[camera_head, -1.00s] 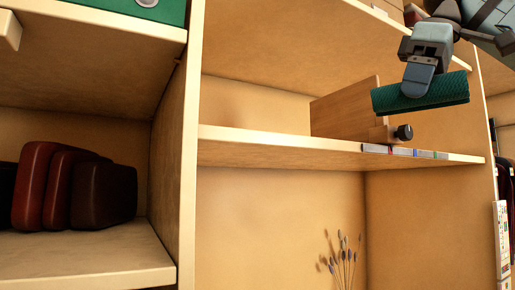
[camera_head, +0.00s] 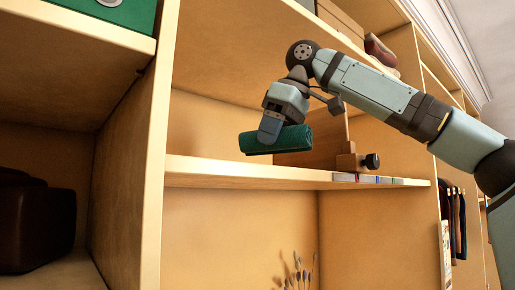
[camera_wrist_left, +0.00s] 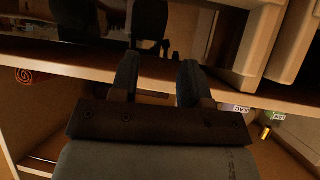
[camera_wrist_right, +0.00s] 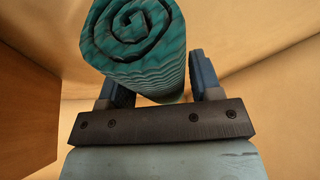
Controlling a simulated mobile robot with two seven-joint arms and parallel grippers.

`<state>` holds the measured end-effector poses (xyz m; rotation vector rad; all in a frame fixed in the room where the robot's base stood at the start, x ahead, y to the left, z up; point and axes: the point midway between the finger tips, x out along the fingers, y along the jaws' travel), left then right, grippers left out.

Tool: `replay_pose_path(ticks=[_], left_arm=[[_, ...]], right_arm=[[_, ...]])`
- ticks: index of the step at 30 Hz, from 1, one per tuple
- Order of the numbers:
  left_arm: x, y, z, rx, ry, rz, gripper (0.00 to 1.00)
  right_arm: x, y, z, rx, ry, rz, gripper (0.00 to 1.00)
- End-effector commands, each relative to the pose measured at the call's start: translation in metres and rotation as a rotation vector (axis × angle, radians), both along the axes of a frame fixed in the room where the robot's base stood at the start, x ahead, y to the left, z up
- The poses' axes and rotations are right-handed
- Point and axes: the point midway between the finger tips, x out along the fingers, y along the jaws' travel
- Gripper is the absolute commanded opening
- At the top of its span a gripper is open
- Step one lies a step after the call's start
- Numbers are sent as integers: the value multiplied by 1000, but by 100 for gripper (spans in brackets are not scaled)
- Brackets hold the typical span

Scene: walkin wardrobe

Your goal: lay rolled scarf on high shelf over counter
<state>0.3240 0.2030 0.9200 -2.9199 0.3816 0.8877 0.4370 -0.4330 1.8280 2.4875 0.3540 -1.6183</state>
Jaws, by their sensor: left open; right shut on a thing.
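The rolled scarf (camera_head: 277,140) is a dark green roll, held in my right gripper (camera_head: 268,138) in the head view. It is in front of the high shelf's opening, just above the level of the shelf board (camera_head: 240,172). In the right wrist view the scarf (camera_wrist_right: 140,50) shows its spiral end, and the fingers of my right gripper (camera_wrist_right: 162,88) are on either side of it. My left gripper (camera_wrist_left: 158,85) is open and empty in the left wrist view; it is outside the head view.
A wooden box or board (camera_head: 312,145) stands on the shelf right of the scarf, with a dark knob (camera_head: 371,161) at its front. Small labels line the shelf edge there. The shelf's left part is clear. An upright panel (camera_head: 155,140) bounds it at left.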

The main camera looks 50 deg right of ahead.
Motion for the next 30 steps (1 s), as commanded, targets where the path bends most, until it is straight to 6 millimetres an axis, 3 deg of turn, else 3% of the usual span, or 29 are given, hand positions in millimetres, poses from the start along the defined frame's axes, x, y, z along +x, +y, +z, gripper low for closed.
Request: replay_pose_path(ticks=[3, 10, 17, 29, 30], left_arm=[[1, 1, 6, 1, -1, 3, 43], [4, 1, 11, -7, -2, 14, 43], [8, 0, 11, -22, 1, 31, 43], [4, 2, 5, -17, 13, 33, 43], [4, 2, 6, -17, 13, 33, 43]], right_arm=[[19, 6, 2, -1, 1, -1, 32], [39, 11, 1, -1, 1, -1, 32], [37, 10, -32, 1, -2, 1, 32], [37, 10, -38, 1, -1, -1, 32], [37, 10, -38, 0, -1, -1, 66]])
